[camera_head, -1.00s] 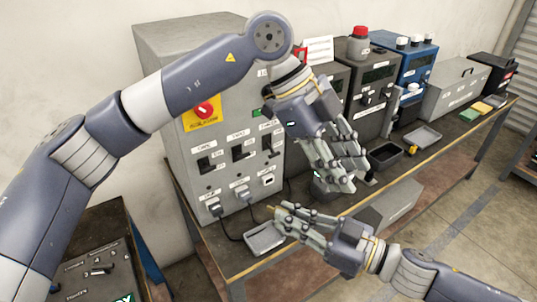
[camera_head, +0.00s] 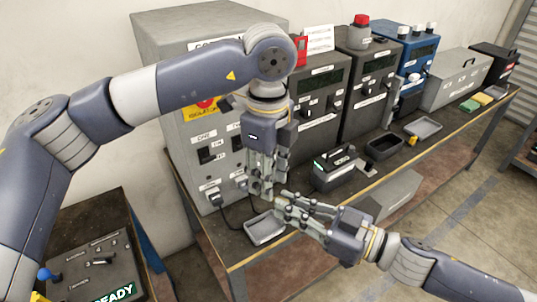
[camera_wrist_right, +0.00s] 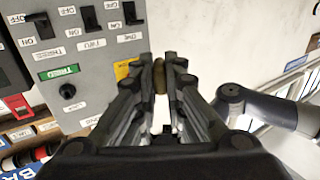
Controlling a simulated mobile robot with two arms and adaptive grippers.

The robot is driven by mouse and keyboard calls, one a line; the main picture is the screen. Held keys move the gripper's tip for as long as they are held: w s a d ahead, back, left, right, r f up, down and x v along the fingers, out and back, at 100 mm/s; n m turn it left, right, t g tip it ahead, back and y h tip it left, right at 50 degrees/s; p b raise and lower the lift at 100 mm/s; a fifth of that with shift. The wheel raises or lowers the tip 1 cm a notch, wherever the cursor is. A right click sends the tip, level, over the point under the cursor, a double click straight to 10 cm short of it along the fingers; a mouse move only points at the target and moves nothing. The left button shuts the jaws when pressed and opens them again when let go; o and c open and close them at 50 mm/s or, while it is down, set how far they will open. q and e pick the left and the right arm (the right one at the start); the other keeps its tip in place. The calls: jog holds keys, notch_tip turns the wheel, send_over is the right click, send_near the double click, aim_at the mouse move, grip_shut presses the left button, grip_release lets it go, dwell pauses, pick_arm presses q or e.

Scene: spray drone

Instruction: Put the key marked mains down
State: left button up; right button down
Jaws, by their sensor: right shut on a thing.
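My right gripper (camera_wrist_right: 161,88) is shut on a small brass-coloured piece (camera_wrist_right: 160,76), likely the key; no mains marking can be read on it. In the head view this gripper (camera_head: 280,204) points left, just above and behind a small grey tray (camera_head: 266,231) at the bench's near end. The piece is hidden there. My left gripper (camera_head: 262,186) hangs fingers down at the grey cabinet's front, close to the right fingertips. Whether the two hands touch, and whether the left is open, I cannot tell.
The grey cabinet (camera_head: 165,62) with switches and plugs stands behind the hands. A black box with a handle (camera_head: 335,169), a dark tray (camera_head: 384,146) and another grey tray (camera_head: 424,129) lie along the bench. A panel reading READY (camera_head: 85,263) is at lower left.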

pick_arm(q)
jog(key=shift+f, duration=2.35)
grip_shut()
pick_arm(e)
jog(key=c, duration=1.6)
grip_release()
